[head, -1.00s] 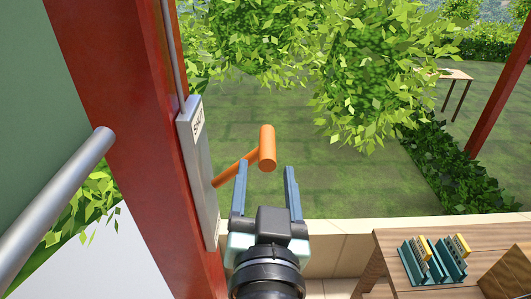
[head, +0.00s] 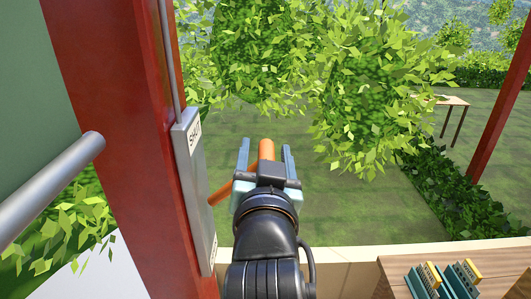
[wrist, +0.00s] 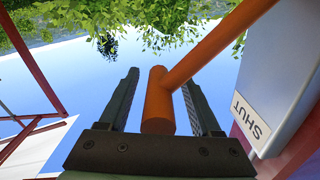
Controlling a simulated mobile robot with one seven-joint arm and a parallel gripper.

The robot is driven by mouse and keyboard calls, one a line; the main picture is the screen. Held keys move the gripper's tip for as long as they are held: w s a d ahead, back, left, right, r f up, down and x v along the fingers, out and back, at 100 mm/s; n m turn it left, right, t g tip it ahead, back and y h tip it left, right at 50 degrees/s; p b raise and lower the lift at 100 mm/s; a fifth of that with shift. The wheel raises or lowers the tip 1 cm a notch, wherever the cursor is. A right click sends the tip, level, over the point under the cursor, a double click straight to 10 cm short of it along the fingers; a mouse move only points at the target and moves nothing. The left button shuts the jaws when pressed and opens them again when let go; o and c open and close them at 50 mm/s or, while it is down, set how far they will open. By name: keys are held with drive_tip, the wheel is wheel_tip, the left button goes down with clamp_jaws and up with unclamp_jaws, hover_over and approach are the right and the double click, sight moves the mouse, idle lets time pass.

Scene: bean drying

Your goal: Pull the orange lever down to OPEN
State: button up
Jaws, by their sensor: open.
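The orange lever (head: 220,193) sticks out from a grey plate (head: 198,190) on the red post. Its arm slants up to a thick round handle (head: 266,150). The plate's upper end reads SHUT, and the handle stands nearer that end. A second label low on the plate is unreadable. My gripper (head: 265,146) is open, with one finger on each side of the handle.
The red post (head: 125,130) stands close on the left, with a grey bar (head: 60,185) before it. A low pale wall (head: 345,259) runs below. A wooden table (head: 470,262) with teal and yellow racks is at lower right. Leafy branches hang beyond the lever.

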clamp_jaws()
idle(0.3)
drive_tip(key=shift+f, duration=0.1)
idle(1.0)
